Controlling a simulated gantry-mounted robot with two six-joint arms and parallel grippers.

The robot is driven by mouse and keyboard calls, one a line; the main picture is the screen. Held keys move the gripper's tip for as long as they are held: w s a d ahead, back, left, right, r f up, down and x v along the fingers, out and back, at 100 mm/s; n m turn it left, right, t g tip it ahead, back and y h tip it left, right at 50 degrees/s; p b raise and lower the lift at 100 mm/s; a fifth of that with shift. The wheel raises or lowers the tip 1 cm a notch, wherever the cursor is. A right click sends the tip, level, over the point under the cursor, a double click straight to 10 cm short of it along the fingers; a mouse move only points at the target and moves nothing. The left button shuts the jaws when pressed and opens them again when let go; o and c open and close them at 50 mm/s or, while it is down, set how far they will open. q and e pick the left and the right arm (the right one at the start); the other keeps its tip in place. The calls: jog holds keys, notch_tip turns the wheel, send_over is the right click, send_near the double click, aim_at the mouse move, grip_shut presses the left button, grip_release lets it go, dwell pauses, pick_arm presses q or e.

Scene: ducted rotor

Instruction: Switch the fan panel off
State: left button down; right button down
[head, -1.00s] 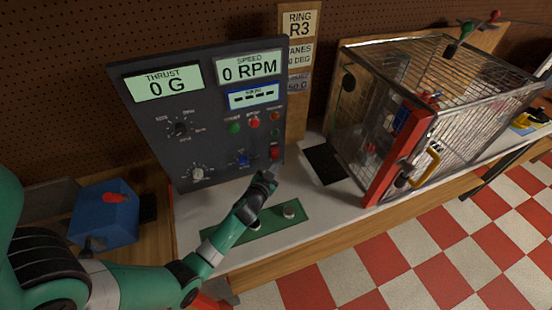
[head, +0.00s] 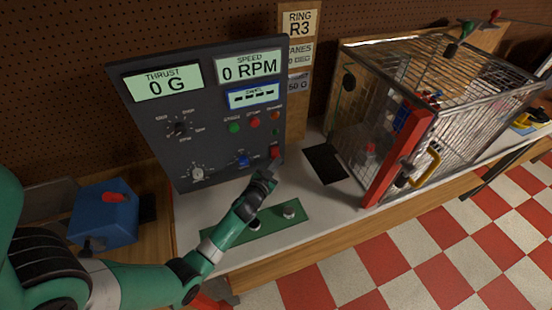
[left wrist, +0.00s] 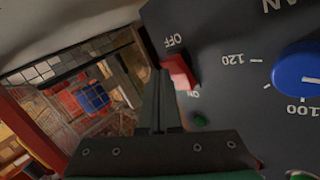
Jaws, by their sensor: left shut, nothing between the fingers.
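The dark fan panel (head: 215,115) stands upright on the bench, with lit displays reading 0 G and 0 RPM. Its red rocker switch (head: 275,152) is near the lower right edge. In the left wrist view the red switch (left wrist: 180,72) sits between the printed words OFF and ON. My left gripper (head: 275,166) is shut and empty, with its fingertips at the switch's lower part. In the left wrist view the fingertips (left wrist: 163,74) are right beside the switch; I cannot tell whether they touch it. My right gripper is not in view.
A blue knob (left wrist: 300,80) and small green light (left wrist: 200,119) are near the switch. A green plate (head: 278,221) with metal knobs lies below my left gripper. A wire cage (head: 440,100) stands right, a blue box (head: 105,212) left. A black pad (head: 325,163) lies flat between panel and cage.

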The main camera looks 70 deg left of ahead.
pick_arm(q)
jog(key=shift+a+f, duration=0.2)
jog(key=shift+a, duration=0.25)
dwell(0.6)
jog(key=shift+d, duration=0.1)
jog(key=shift+d+r, duration=0.35)
jog(key=shift+d, duration=0.4)
jog(key=shift+d, duration=0.1)
jog(key=shift+s+d+r, duration=0.1)
jog(key=shift+d+r, duration=0.25)
jog(key=shift+d, duration=0.4)
jog(key=shift+w+d+r, duration=0.1)
jog(key=shift+d+r, duration=0.25)
jog(key=shift+d, duration=0.35)
jog(key=shift+s+d+r, duration=0.1)
jog(key=shift+d+r, duration=0.25)
jog(key=shift+d, duration=0.4)
